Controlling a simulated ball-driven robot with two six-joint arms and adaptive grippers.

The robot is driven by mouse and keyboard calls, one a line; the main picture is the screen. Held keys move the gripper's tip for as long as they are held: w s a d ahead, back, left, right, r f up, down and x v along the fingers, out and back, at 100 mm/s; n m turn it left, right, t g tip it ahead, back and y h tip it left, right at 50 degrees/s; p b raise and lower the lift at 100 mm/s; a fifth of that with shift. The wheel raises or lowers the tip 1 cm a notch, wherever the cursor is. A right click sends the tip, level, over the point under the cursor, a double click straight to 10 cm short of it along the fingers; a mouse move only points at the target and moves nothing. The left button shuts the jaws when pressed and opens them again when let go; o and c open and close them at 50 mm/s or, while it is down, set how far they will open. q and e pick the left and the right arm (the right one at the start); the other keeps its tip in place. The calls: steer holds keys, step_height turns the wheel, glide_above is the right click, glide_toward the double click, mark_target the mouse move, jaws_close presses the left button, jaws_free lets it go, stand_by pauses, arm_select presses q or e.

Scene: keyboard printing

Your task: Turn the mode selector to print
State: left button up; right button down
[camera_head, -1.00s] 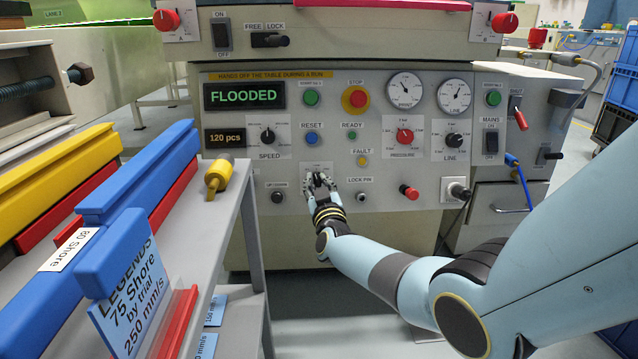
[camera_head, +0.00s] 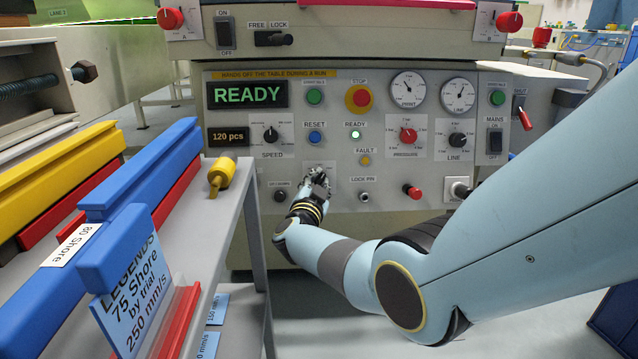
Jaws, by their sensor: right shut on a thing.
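The mode selector sits low in the middle of the grey control panel (camera_head: 385,185), on a small plate (camera_head: 332,168), and is mostly hidden by my right gripper (camera_head: 318,174). My right gripper is shut on the selector knob, with its wrist angled down to the left. Which position the knob points to cannot be read. The display (camera_head: 248,94) reads READY in green, and the READY lamp (camera_head: 355,134) is lit. My left gripper is not in view.
Around the gripper are the blue RESET button (camera_head: 315,137), LOCK PIN (camera_head: 364,197), SPEED knob (camera_head: 271,135) and red STOP button (camera_head: 359,98). A grey rack (camera_head: 225,215) with blue and yellow squeegees stands at the left. A yellow-handled tool (camera_head: 221,175) lies on it.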

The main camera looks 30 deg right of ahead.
mark_target(320, 183)
steer(key=shift+w+d+r+m+g+h, duration=0.1)
steer(key=shift+r+m+g+h, duration=0.1)
steer(key=shift+m, duration=0.35)
steer(key=shift+w+d+r+m+g+h, duration=0.1)
steer(key=shift+r+m, duration=0.1)
steer(key=shift+m, duration=0.65)
steer(key=c, duration=1.3)
jaws_free()
steer(key=shift+f, duration=0.1)
steer(key=shift+c, duration=0.2)
steer(key=shift+s+f, duration=0.1)
step_height(320, 183, up, 10)
